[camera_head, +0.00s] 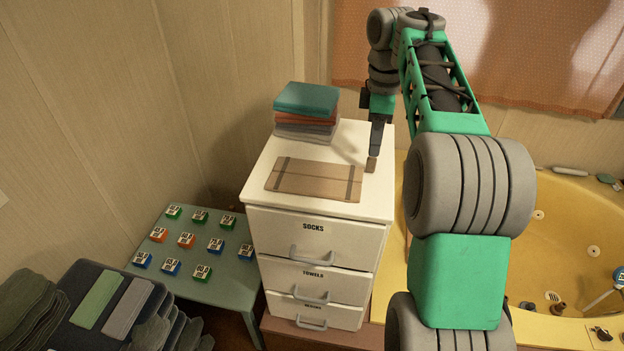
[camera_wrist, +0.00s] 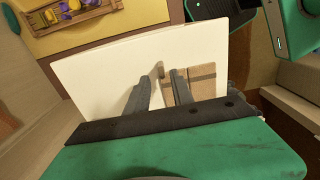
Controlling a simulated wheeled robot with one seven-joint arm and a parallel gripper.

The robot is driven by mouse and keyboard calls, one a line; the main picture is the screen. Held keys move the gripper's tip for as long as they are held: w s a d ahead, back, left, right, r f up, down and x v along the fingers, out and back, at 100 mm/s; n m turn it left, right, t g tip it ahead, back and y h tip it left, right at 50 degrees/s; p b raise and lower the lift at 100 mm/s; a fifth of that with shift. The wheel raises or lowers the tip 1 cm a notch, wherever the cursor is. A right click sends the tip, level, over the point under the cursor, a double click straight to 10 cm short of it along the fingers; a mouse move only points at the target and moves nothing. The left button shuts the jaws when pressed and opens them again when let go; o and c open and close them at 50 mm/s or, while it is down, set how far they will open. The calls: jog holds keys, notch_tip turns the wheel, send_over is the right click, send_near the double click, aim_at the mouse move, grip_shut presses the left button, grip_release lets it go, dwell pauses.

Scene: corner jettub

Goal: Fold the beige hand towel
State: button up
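The beige hand towel (camera_head: 313,178) lies flat on top of the white drawer unit (camera_head: 348,145). It is a long rectangle with a dark stripe near each short end and a line along its length. My gripper (camera_head: 371,163) points down just beyond the towel's right end, low over the unit's top. Part of the towel (camera_wrist: 204,76) shows right of the fingers there. I cannot tell whether the fingers touch the top.
A stack of folded towels (camera_head: 307,110), teal on top, stands behind the beige towel. A green side table (camera_head: 215,280) with small boxes is at left. Dark folded cloths (camera_head: 95,310) lie at lower left. The yellow tub (camera_head: 560,225) is at right.

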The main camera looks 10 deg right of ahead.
aim_at(370, 171)
jog(key=shift+s+f+b, duration=0.2)
jog(key=shift+f+b, duration=0.15)
jog(key=shift+f, duration=0.15)
notch_tip(370, 171, down, 6)
jog(key=b, duration=0.5)
jog(key=shift+w+r+b, duration=0.1)
jog(key=shift+r+b, duration=0.05)
jog(key=shift+b, duration=0.15)
jog(key=shift+r, duration=0.1)
jog(key=shift+c, duration=0.6)
grip_shut()
